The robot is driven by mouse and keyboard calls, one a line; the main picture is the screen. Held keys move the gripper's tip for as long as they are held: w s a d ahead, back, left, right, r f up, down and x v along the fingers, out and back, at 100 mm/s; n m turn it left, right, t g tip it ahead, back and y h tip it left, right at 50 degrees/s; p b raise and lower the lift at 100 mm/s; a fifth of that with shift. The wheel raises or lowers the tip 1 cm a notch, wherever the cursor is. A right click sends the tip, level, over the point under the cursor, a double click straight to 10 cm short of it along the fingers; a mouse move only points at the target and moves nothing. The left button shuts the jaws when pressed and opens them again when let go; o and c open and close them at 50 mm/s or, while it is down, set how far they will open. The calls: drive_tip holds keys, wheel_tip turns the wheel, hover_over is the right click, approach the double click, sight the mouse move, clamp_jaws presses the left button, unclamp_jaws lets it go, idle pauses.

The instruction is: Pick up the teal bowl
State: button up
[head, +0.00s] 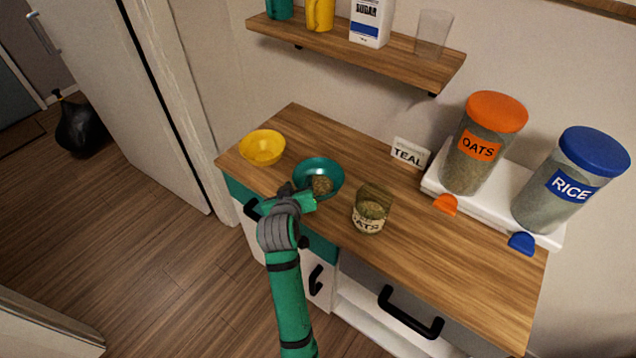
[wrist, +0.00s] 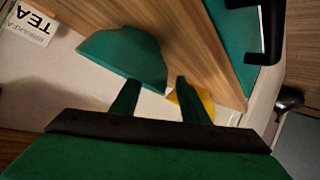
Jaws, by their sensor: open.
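The teal bowl (head: 333,165) stands upright on the wooden counter and holds some brownish grain. My gripper (head: 306,198) is at the bowl's near side, overlapping its near rim in the head view. In the wrist view the bowl (wrist: 120,55) is seen from outside, turned over by the camera's roll. My open gripper (wrist: 157,82) has its two fingers apart there, and the bowl's rim edge shows between and behind the fingertips. I cannot tell whether a finger touches the bowl.
A yellow bowl (head: 262,146) stands to the left and a glass jar of oats (head: 371,212) close to the right. Tall OATS (head: 478,145) and RICE (head: 569,182) jars stand on a white riser (head: 435,183). A shelf (head: 390,52) hangs above.

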sight(299, 182)
drive_tip(key=shift+x, duration=1.5)
clamp_jaws()
